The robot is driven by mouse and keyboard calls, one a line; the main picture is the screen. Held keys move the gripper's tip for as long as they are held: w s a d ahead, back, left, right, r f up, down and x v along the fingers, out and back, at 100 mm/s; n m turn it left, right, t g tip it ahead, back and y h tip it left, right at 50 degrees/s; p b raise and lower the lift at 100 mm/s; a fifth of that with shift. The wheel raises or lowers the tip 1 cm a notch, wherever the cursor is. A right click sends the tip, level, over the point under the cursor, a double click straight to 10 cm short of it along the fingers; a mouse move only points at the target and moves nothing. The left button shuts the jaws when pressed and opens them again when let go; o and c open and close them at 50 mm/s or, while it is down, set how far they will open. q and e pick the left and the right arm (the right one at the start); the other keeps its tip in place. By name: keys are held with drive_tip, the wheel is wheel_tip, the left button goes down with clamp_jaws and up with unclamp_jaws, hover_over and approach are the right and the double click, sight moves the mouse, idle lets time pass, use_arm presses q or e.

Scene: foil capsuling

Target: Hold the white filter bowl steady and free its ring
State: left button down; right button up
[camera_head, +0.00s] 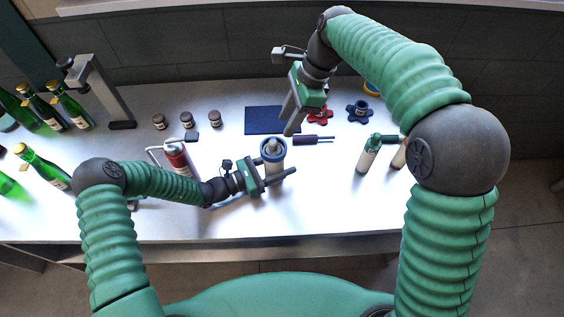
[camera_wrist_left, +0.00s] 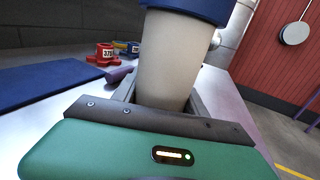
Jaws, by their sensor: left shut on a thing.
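The white filter bowl (camera_head: 274,169) stands upright on the bench, with a blue ring (camera_head: 273,146) around its top. In the left wrist view the pale bowl (camera_wrist_left: 172,60) rises between the fingers, and the blue ring (camera_wrist_left: 195,8) is cut off by the upper edge. My left gripper (camera_head: 281,177) is shut on the bowl's body, below the ring. My right gripper (camera_head: 291,130) hangs above and slightly behind the bowl, fingers pointing down, apart from the ring. Its finger gap is not clear from this angle.
A blue mat (camera_head: 262,120) lies behind the bowl. A dark-handled tool (camera_head: 306,140), a red handwheel (camera_head: 320,115) and a blue one (camera_head: 359,113) lie to the right.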

drive_tip(key=shift+c, duration=0.7)
drive_tip(key=s+n+h, duration=0.1)
drive_tip(key=s+n, duration=0.1)
drive_tip(key=s+a+n+h, duration=0.1)
drive_tip(key=n, duration=0.1)
drive_tip(key=s+f+n+t+h, duration=0.1)
drive_tip(key=s+n, duration=0.1)
drive_tip(key=shift+s+a+f, duration=0.1)
drive_tip(key=shift+s+a, duration=0.2)
drive_tip(key=shift+a, duration=0.1)
clamp_jaws()
drive_tip(key=n+t+h, duration=0.2)
drive_tip(key=n+t, duration=0.5)
drive_tip(key=n, duration=1.1)
approach(280, 156)
drive_tip(key=s+a+r, duration=0.3)
drive_tip(key=s, duration=0.2)
drive_tip(key=x, duration=0.4)
drive_tip(key=d+x, duration=0.1)
drive_tip(key=x, duration=0.2)
drive_tip(key=w+r+x, duration=0.1)
drive_tip(key=x, duration=0.3)
drive_tip(key=shift+w+d+f, duration=0.25)
drive_tip(key=shift+w+d, duration=0.05)
drive_tip(key=shift+d, duration=0.05)
drive_tip(key=shift+w+d, duration=0.35)
drive_tip(key=shift+d, duration=0.15)
